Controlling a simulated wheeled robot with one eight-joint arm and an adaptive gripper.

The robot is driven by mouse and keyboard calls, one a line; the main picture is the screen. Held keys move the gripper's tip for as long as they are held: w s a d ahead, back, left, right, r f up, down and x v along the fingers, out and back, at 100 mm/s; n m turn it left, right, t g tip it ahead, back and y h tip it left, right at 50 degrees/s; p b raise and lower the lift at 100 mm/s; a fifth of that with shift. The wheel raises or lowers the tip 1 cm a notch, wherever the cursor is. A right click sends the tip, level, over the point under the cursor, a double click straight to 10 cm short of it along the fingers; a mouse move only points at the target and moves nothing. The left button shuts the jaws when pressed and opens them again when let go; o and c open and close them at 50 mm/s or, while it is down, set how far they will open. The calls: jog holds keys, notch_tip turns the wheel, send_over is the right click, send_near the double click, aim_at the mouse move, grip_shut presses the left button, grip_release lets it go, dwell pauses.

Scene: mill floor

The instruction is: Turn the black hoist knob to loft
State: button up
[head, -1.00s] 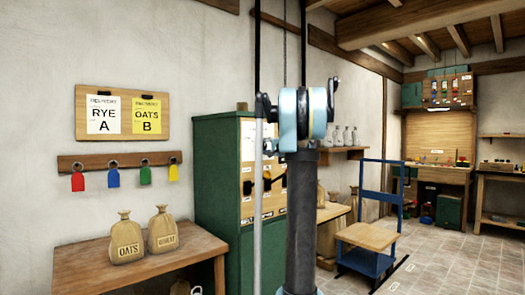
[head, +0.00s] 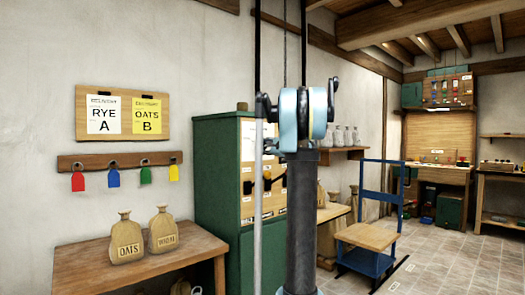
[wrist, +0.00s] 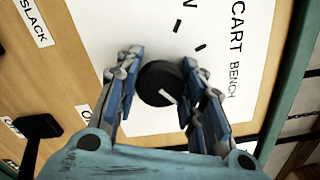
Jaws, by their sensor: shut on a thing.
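A round black knob (wrist: 155,82) with a short white mark sits on a white plate (wrist: 110,25) in the wrist view. The mark lies at the knob's lower right in the picture. Printed words CART and BENCH run along the plate's right side, and dark ticks show above the knob. My gripper (wrist: 160,75) is shut on the knob, one finger on each side. No word reading loft can be made out.
A black lever (wrist: 35,128) stands out from the wooden panel at the left of the wrist view, below a SLACK label (wrist: 33,22). A wooden table (head: 130,265) with sacks stands left of the cabinet. A blue cart (head: 372,255) stands at right on open floor.

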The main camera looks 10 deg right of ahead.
jog(key=shift+f+m, duration=0.2)
jog(key=shift+m, duration=0.4)
jog(key=shift+s, duration=0.1)
jog(key=o, duration=1)
jog(key=shift+c, duration=0.2)
jog(key=shift+o, duration=0.6)
jog(key=shift+r, duration=0.1)
jog(key=v, duration=1.1)
jog(key=shift+s+d, duration=0.25)
jog(key=shift+s, duration=0.05)
